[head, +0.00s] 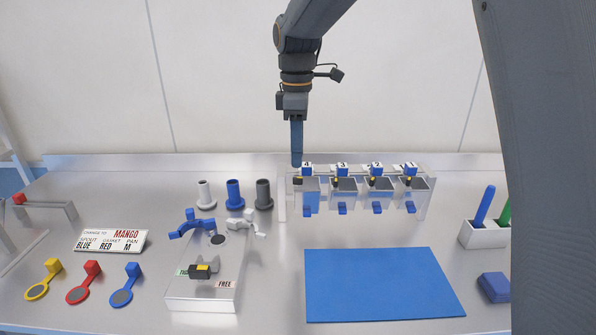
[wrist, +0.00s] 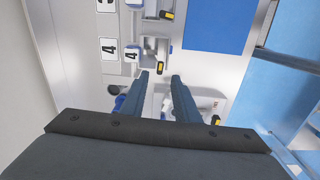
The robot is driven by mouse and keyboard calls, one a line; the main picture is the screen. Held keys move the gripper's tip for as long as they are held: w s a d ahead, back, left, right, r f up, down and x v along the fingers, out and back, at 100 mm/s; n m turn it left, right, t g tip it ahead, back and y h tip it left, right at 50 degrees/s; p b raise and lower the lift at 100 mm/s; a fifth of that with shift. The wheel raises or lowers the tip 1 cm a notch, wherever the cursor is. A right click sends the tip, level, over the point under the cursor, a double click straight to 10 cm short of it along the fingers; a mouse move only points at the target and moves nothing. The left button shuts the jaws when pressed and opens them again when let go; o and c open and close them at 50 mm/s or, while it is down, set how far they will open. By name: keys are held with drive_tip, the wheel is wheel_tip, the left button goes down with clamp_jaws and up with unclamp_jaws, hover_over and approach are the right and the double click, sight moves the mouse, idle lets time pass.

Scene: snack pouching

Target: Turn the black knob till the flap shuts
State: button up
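A row of clear bins numbered 4, 3, 2 and 1 stands in the head view; each has a small black knob with a yellow mark, such as the one at bin 4 (head: 298,181). Blue tabs, including bin 4's tab (head: 308,210), hang at the front. Another black knob (head: 203,269) with a yellow top sits on a low metal box, beside a FREE label. My gripper (head: 297,163) points down at bin 4's rear left corner. In the wrist view my gripper (wrist: 160,75) has two parted fingers with nothing between them; bin 4's knob (wrist: 161,67) shows just beyond the tips. Flap positions are unclear.
The metal box (head: 190,298) carries blue and white pronged parts. White, blue and grey spouts (head: 233,195) stand behind it. A sign (head: 112,241) and coloured rings (head: 85,289) lie left. A blue mat (head: 382,283) lies clear in front of the bins; a pen holder (head: 482,237) stands right.

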sight(298, 178)
drive_tip(key=shift+f+p, duration=0.7)
drive_tip(key=shift+f, duration=2.3)
clamp_jaws()
